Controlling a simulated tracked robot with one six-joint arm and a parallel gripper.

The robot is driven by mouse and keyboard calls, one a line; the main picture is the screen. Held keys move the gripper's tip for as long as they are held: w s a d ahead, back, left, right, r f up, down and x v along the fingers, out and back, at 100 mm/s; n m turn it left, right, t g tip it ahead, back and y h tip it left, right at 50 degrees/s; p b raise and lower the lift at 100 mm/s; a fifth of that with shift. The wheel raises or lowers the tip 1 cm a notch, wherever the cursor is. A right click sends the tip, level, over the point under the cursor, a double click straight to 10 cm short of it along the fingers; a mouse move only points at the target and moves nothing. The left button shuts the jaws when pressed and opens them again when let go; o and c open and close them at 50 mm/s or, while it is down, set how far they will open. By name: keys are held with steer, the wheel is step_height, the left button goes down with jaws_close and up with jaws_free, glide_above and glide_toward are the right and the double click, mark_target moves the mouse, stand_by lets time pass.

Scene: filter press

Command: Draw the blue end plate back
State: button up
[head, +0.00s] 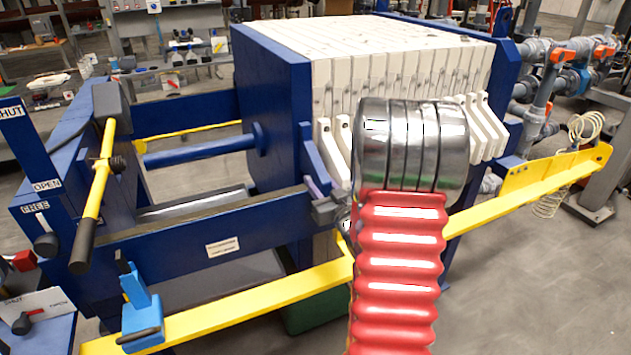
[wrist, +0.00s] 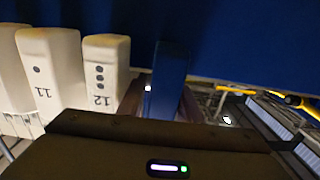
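The blue end plate (head: 275,110) stands upright at the left end of the stack of pale filter plates (head: 400,55), with no clear gap between them. Its blue handle (head: 318,160) sticks out on the near side and also shows in the wrist view (wrist: 167,80). My gripper (head: 322,200) is at the lower end of this handle. In the wrist view, its dark fingers (wrist: 165,105) lie one on each side of the handle, close to it. Whether they press on it is not clear. A blue ram rod (head: 200,148) meets the plate from the left.
A yellow-handled lever (head: 98,200) stands on the blue end frame at left, near SHUT, OPEN and FREE labels. A blue side rail (head: 200,245) and a yellow bar (head: 250,300) run along the near side. Plates 11 and 12 (wrist: 105,75) are beside the handle.

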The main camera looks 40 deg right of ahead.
jaws_close()
stand_by(0.3)
